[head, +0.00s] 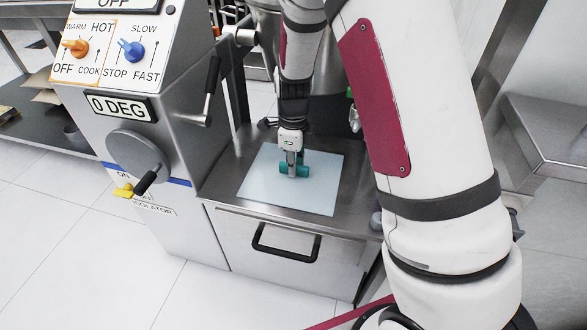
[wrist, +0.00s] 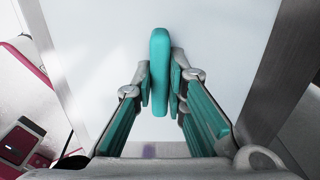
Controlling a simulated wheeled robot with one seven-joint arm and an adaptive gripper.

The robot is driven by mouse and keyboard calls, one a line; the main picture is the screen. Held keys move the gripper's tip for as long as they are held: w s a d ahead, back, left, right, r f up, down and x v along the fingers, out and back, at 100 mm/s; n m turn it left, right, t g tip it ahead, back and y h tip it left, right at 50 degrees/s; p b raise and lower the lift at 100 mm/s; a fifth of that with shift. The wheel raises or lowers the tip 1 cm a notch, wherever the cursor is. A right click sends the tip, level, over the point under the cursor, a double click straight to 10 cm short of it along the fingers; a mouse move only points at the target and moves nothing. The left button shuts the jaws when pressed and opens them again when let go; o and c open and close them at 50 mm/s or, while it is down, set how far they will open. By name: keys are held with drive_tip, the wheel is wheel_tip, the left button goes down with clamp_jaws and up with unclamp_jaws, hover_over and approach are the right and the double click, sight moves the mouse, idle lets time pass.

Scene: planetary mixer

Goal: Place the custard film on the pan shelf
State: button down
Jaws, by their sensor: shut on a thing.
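The custard film (head: 318,195) is a flat, pale blue-white square sheet over the steel top beside the machine. It also fills the middle of the wrist view (wrist: 215,50). A teal bar (wrist: 159,45) stands at its middle. My gripper (head: 292,170) comes down from above and is shut on this bar; in the wrist view its teal-padded fingers (wrist: 160,88) press both sides. The steel top (head: 222,186), which looks like the pan shelf, shows around the sheet. I cannot tell whether the sheet touches it or hovers just above.
The control cabinet (head: 135,60) with knobs, a 0 DEG display and a lever (head: 212,85) stands left of the sheet. A drawer front with a black handle (head: 285,243) is below. A steel bench (head: 555,130) is at right. The floor at lower left is clear.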

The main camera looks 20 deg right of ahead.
drive_tip(key=shift+f, duration=0.1)
drive_tip(key=c, duration=1.6)
unclamp_jaws()
